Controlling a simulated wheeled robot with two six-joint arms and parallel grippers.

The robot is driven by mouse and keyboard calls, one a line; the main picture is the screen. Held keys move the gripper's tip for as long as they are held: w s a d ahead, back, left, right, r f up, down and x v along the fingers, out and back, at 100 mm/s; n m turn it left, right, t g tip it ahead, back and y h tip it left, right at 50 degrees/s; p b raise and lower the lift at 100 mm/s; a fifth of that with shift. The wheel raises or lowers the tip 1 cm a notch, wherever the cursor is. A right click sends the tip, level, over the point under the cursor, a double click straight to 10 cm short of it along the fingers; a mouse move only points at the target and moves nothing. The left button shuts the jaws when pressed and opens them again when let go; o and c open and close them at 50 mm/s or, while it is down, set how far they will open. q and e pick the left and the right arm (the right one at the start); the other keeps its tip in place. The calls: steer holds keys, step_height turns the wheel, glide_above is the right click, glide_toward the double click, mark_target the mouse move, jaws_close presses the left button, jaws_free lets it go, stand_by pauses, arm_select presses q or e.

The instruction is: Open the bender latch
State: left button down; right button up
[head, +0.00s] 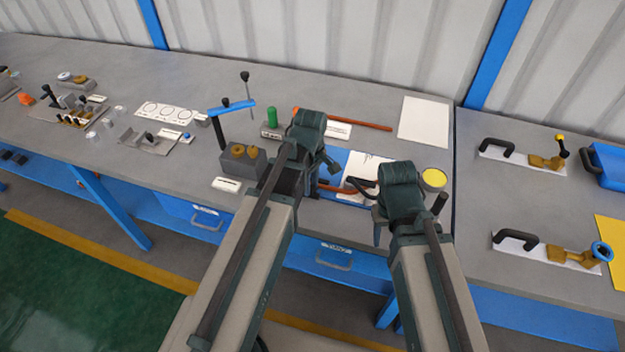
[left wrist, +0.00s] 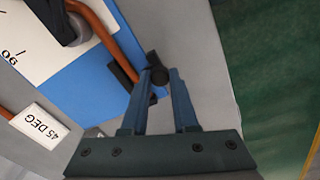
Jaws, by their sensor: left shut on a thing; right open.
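The bender shows as a blue plate (head: 335,157) with a white angle sheet (head: 366,165), partly hidden by my arms. In the left wrist view its blue plate (left wrist: 92,82) fills the upper left. A small black latch knob (left wrist: 158,75) stands at the plate's edge, between the fingertips of my left gripper (left wrist: 160,82). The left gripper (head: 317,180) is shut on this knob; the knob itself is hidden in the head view. My right gripper (head: 390,222) is open over the front right of the bender; its fingertips are partly hidden.
A green cylinder (head: 272,117) and a block with brass parts (head: 243,160) stand to the left. A yellow disc (head: 434,178) lies to the right. The bench's front edge is close.

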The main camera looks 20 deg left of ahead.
arm_select(q)
steer(key=shift+s, duration=0.25)
steer(key=c, duration=0.7)
jaws_free()
steer(key=shift+r, duration=0.1)
steer(key=shift+r+p, duration=0.5)
steer(key=shift+p, duration=0.1)
step_height(320, 180, up, 13)
steer(key=p, duration=1.2)
steer(key=shift+f+p, duration=0.2)
steer(key=shift+p, duration=0.1)
